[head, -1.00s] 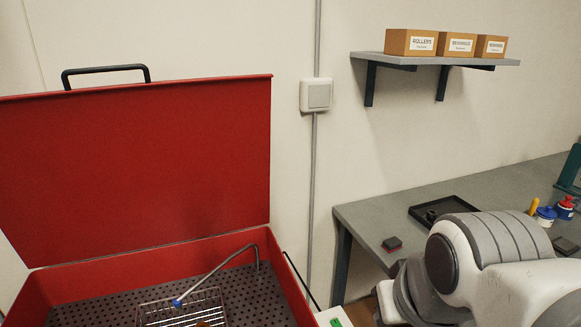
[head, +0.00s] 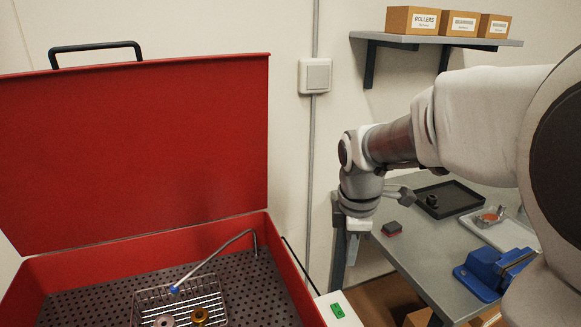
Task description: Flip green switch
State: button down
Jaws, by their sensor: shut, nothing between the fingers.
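The green switch (head: 337,310) sits on a white box (head: 326,303) at the right side of the red washer, near the bottom of the head view. My gripper (head: 352,257) hangs pointing down above and slightly right of the switch, apart from it. Its fingers look shut and hold nothing. The fingertips are small and dim in this view.
The red washer's lid (head: 140,150) stands open. A wire basket (head: 180,297) with small round parts lies inside, under a bent spout (head: 215,255). A grey bench (head: 400,255) at the right bears a black tray (head: 448,199) and a blue vise (head: 495,272).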

aim_at(336, 307)
jog(key=w+f+n+g, duration=0.1)
jog(key=w+f+n, duration=0.3)
jog(key=f+n, duration=0.1)
jog(key=shift+w+f+y, duration=0.3)
jog(key=shift+w+f, duration=0.1)
jog(key=shift+f, duration=0.1)
jog(key=shift+a, duration=0.1)
notch_tip(336, 307, down, 14)
jog(key=shift+f+b, duration=0.1)
jog(key=shift+b, duration=0.8)
jog(key=shift+w+f, duration=0.1)
jog(key=shift+f, duration=0.1)
